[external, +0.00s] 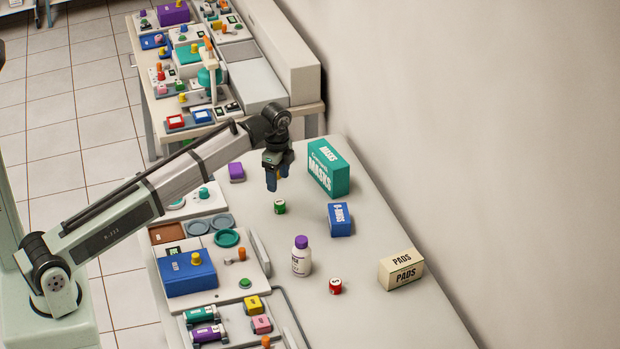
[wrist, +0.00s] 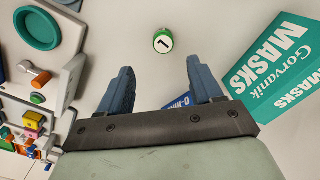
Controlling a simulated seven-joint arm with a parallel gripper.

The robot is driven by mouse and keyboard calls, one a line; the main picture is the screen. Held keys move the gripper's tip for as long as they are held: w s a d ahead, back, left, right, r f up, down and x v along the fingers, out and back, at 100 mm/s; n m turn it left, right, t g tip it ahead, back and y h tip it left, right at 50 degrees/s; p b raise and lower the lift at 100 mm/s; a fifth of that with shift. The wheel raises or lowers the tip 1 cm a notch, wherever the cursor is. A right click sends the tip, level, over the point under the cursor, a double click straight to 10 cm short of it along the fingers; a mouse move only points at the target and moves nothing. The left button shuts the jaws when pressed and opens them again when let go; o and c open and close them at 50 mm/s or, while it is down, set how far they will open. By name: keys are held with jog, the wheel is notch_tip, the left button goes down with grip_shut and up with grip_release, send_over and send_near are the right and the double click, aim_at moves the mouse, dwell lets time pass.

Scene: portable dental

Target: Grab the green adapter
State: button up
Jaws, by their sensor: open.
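The green adapter (external: 279,207) is a small green cylinder with a white label on its top. It stands on the table just below my gripper (external: 277,186) in the external view. In the wrist view the green adapter (wrist: 163,41) shows a "1" on its white top and lies ahead of the fingertips, roughly midway between them. My gripper (wrist: 162,82) is open and empty, its two blue fingers apart and not touching the adapter.
A teal masks box (external: 328,169) and a blue box (external: 340,219) stand to the right of the adapter. A white bottle with a purple cap (external: 301,257), a red cylinder (external: 336,286) and a pads box (external: 400,269) stand nearer the front. A dental unit (external: 215,262) is at left.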

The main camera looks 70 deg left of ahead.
aim_at(280, 202)
jog(key=shift+w+a+f, duration=0.1)
jog(key=shift+w+f, duration=0.05)
jog(key=shift+f, duration=2.45)
jog(key=shift+w+a+f, duration=0.1)
jog(key=shift+w+f, duration=0.05)
jog(key=shift+f, duration=2.4)
jog(key=c, duration=1.1)
